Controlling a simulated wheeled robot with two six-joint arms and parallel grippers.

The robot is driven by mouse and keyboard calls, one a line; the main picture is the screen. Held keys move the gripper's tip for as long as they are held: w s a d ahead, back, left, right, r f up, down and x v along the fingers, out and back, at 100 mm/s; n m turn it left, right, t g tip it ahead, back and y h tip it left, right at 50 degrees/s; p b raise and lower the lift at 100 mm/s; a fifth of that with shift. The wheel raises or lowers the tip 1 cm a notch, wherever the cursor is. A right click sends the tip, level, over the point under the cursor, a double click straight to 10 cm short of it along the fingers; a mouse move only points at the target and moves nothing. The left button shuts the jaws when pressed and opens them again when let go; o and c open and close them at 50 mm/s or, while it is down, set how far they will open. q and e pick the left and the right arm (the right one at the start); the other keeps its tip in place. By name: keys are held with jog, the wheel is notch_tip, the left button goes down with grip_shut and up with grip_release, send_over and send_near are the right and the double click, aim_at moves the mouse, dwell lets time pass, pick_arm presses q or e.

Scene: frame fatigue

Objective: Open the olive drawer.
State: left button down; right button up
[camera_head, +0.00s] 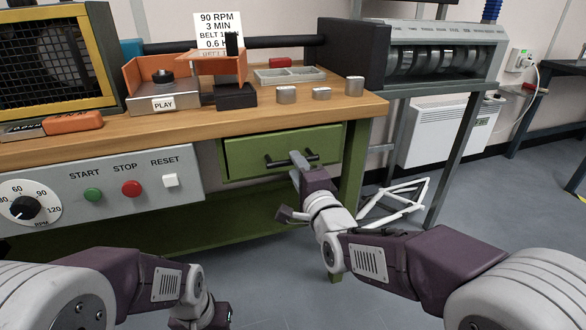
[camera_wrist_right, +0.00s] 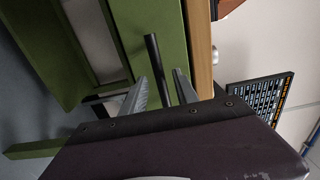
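The olive drawer (camera_head: 240,157) sits under the right end of the wooden-topped workbench, and its front looks shut in its frame. Its dark bar handle (camera_head: 275,162) runs across the front. My right gripper (camera_head: 297,160) is at the handle. In the right wrist view the handle (camera_wrist_right: 153,58) passes between the two fingers of my right gripper (camera_wrist_right: 160,90), with gaps visible on both sides, so it is open around the bar. My left gripper (camera_head: 201,318) is low at the bottom edge of the head view, away from the drawer, with its fingers hidden.
A grey panel (camera_head: 120,215) with dial and buttons is left of the drawer. The benchtop (camera_head: 200,122) holds metal weights, a tray and an orange fixture. A white frame (camera_head: 395,205) lies on the floor at right. Floor before the drawer is clear apart from my arms.

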jog(key=shift+b+x, duration=0.3)
jog(key=shift+x, duration=1.2)
grip_shut()
